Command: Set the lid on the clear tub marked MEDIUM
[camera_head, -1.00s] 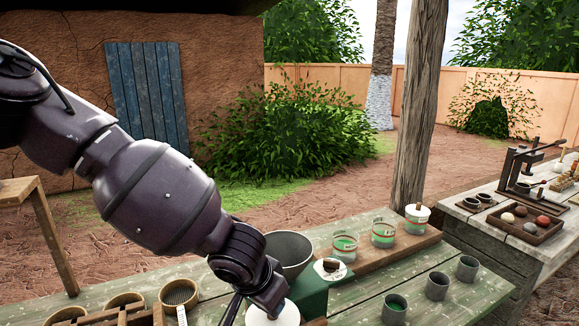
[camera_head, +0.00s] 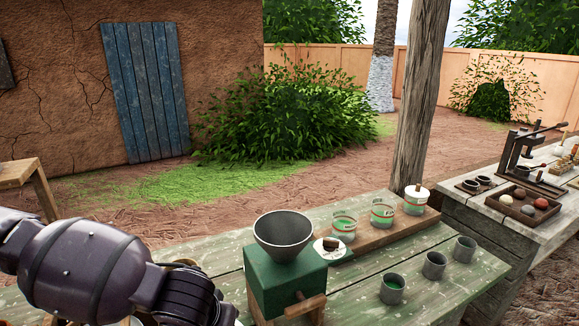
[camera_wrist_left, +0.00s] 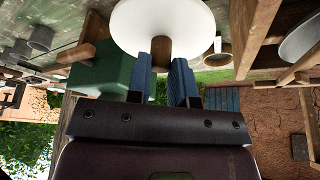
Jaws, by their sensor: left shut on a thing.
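My left gripper (camera_wrist_left: 162,70) is shut on the wooden knob of a round white lid (camera_wrist_left: 185,22) in the left wrist view. In the head view the gripper is out of the frame. Three clear tubs with green bands stand on a wooden board: a left tub (camera_head: 344,223), a middle tub (camera_head: 382,214) and a right tub (camera_head: 413,207). The left and middle tubs are open. The right tub wears a white lid with a knob (camera_head: 417,194). Another white lid (camera_head: 329,250) with a dark knob lies by the board's left end. The tub markings are too small to read.
A green grinder (camera_head: 272,280) with a grey hopper (camera_head: 283,236) stands between my left arm and the tubs. Several grey cups (camera_head: 433,265) stand in front of the board (camera_head: 392,238). A wooden post (camera_head: 420,110) rises behind the right tub. Another table (camera_head: 490,215) is at the right.

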